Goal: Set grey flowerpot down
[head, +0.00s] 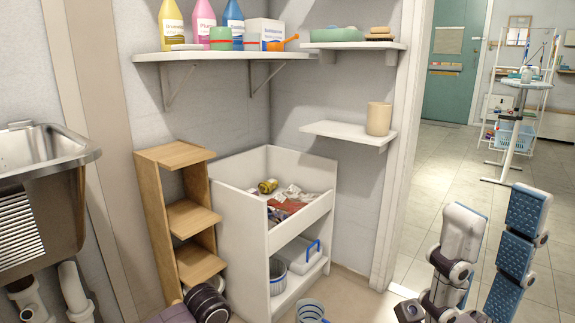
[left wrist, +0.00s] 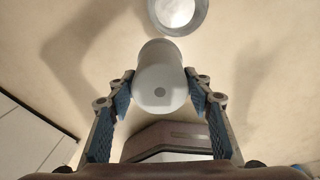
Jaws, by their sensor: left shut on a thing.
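The left gripper's fingers and this pot cannot be made out in the head view. My right gripper (head: 497,210) is at the lower right of the head view, fingers spread and empty.
A white cabinet (head: 238,237) holds mixed items. A wooden step shelf (head: 192,216) and metal sink (head: 40,160) stand left. A beige pot (head: 379,118) stands on the small wall shelf (head: 335,131). A striped bucket (head: 310,311) is on the floor. Open floor lies right.

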